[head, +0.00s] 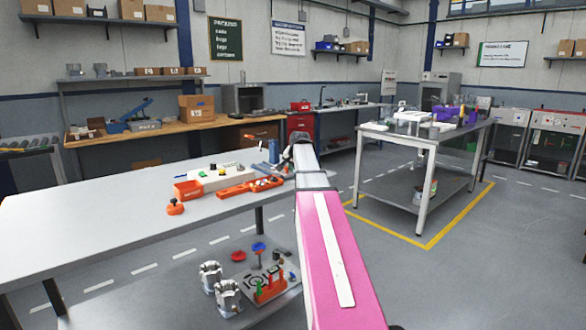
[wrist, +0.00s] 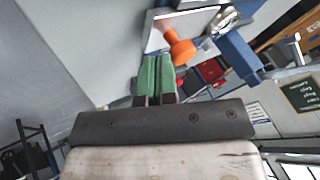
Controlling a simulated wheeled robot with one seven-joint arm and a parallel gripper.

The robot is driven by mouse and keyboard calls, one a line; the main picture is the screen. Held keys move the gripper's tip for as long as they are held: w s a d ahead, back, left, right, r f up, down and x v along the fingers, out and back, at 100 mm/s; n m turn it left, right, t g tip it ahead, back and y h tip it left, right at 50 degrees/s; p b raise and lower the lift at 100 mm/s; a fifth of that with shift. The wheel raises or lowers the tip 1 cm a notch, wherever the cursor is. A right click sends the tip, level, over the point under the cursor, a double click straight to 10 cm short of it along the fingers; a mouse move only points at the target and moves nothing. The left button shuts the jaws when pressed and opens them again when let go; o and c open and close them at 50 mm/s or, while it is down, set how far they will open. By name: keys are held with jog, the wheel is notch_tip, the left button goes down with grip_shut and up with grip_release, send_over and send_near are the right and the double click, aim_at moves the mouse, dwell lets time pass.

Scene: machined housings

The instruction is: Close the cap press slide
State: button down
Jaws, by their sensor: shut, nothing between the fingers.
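My gripper (wrist: 158,60) shows in the wrist view with its two green fingers together and nothing between them. An orange knob (wrist: 178,47) lies just beyond the fingertips, overlapping the right one in the picture; I cannot tell whether they touch. The knob is by a pale plate (wrist: 188,22) and a blue upright part (wrist: 240,56), which seem to belong to the cap press. In the head view a blue post (head: 273,151) stands at the table's far right end, beside my arm's end. My arm hides much of that spot, and the slide's position is unclear.
On the grey table (head: 90,225) stand a pale block with buttons (head: 215,178), an orange tray (head: 236,191), an orange bin (head: 188,190) and an orange knobbed piece (head: 175,208). Metal housings (head: 228,298) sit on the lower shelf. The table's left part is clear.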

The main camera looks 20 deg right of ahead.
jog(key=w+a, duration=0.1)
jog(key=w, duration=0.2)
jog(key=w+a, duration=0.1)
jog(key=w, duration=0.3)
jog(key=w+a, duration=0.2)
jog(key=w, duration=0.2)
jog(key=shift+w, duration=0.1)
